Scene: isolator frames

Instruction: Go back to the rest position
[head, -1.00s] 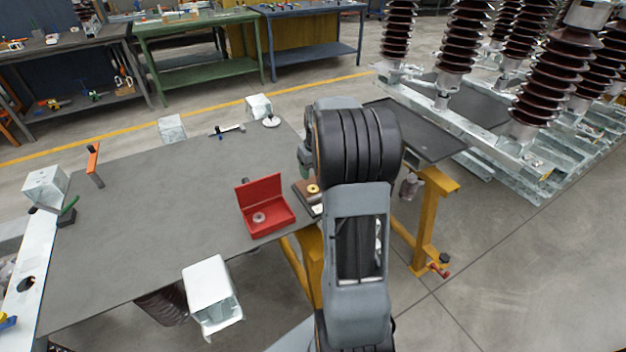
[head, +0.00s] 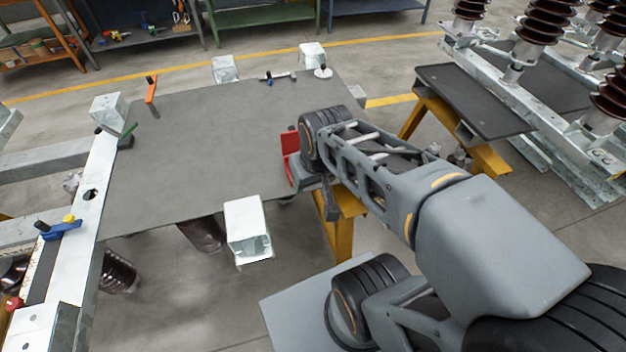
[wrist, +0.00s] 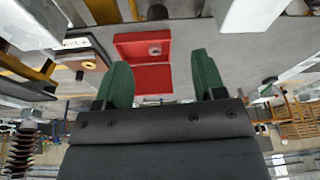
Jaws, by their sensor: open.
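My gripper (wrist: 162,80) shows in the wrist view with its two green fingers spread apart and nothing between them. Beyond the gap is an open red box (wrist: 152,76) with a small grey ring-shaped part on its red surface. In the head view my arm reaches over the table's right edge and hides my gripper. A part of the red box (head: 290,148) shows there just left of my arm. The rest of the box is hidden behind the arm.
The grey table top (head: 200,150) is mostly clear. A white block (head: 247,228) is at the front edge. A dark bench on yellow trestles (head: 470,100) stands to the right, near brown insulators.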

